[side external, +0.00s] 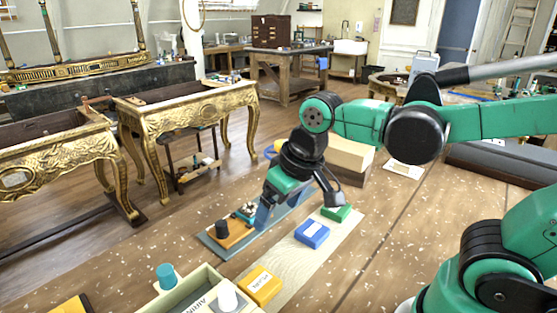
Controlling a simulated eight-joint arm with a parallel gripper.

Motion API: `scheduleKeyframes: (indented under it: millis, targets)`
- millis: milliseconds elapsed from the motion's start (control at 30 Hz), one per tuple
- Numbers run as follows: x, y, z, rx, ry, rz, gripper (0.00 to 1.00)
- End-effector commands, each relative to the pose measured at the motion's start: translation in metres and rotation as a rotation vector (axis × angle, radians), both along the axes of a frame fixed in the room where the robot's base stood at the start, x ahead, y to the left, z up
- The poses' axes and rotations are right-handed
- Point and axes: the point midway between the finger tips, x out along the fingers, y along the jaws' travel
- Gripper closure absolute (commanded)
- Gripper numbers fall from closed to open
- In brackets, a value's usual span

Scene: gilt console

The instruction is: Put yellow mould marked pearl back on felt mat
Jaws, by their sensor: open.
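A yellow mould (260,285) with a white label lies at the front end of a pale strip (289,262), beside a cream crate; its lettering is too small to read surely. A grey-blue mat (222,252), which looks like the felt mat, lies to the left of the strip. My gripper (263,218) points down over the mat, open, near a small teal piece with white bits (246,210). It is well behind the yellow mould and apart from it. The gripper partly hides the back of the mat.
A blue block (312,233) and a green block (337,213) lie on the pale strip. A brown block with a black knob (229,234) sits on the mat. The cream crate (178,302) holds teal and white pieces. Another yellow piece (72,305) is at the lower left.

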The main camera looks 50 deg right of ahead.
Motion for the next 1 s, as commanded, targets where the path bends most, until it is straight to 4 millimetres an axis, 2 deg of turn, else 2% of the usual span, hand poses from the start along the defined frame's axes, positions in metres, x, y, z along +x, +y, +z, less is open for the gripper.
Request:
scheduleKeyframes:
  millis: [100,300,1000]
  targets:
    - [-0.005,-0.019,0.000,-0.012,-0.145,-0.011,0.14]
    - [-0.007,-0.033,0.000,-0.039,-0.276,-0.013,0.14]
    - [-0.007,-0.033,0.000,-0.042,-0.285,-0.012,0.14]
